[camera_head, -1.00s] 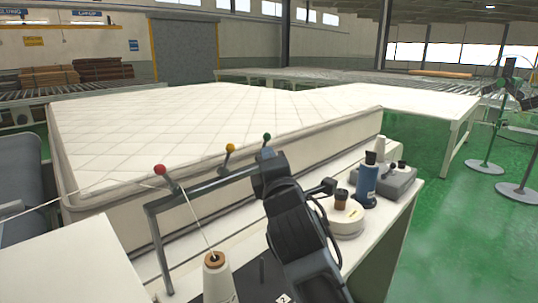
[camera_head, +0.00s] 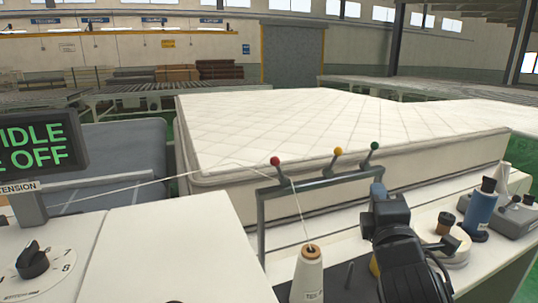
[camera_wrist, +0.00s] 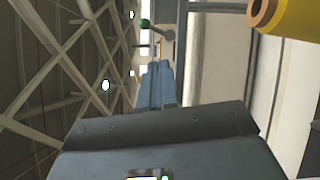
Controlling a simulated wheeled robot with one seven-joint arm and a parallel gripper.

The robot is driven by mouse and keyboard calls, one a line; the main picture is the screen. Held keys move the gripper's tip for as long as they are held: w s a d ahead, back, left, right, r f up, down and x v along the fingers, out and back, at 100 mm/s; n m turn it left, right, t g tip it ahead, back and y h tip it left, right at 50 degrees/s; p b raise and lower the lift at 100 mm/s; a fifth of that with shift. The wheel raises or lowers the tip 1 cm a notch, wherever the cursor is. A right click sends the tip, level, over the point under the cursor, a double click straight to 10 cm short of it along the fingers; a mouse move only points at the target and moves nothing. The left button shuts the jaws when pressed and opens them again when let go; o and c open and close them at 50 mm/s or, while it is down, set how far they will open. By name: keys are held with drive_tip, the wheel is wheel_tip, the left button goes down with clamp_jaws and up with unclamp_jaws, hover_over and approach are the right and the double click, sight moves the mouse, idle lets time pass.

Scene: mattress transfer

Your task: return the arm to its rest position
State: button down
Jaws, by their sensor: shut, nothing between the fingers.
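My arm, dark grey, rises from the bottom right of the head view in front of the white machine table. My gripper shows in the wrist view (camera_wrist: 157,78) as blue-grey fingers held together, with nothing between them. In the wrist view it points toward the green ball of a lever, with roof beams on the left side. In the head view my arm partly hides the table and the thread frame's right end.
A white quilted mattress (camera_head: 290,132) lies behind the machine table. A thread frame (camera_head: 262,215) with red, yellow and green balls and a white thread cone (camera_head: 307,275) stand left of my arm. A blue bottle (camera_head: 480,212) stands right. A control screen (camera_head: 38,145) is far left.

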drive_tip(key=s+a+f+m+g+y, duration=0.1)
drive_tip(key=s+f+m+y, duration=0.15)
drive_tip(key=s+f, duration=0.8)
drive_tip(key=s+a+f+m+g+y, duration=0.1)
drive_tip(key=s+f+m, duration=0.45)
drive_tip(key=s, duration=0.85)
drive_tip(key=s+a+r+m+g, duration=0.1)
drive_tip(key=s+m, duration=0.8)
drive_tip(key=s, duration=1.5)
drive_tip(key=shift+r+g+y, duration=0.45)
drive_tip(key=shift+r+g, duration=0.05)
drive_tip(key=shift+g, duration=0.1)
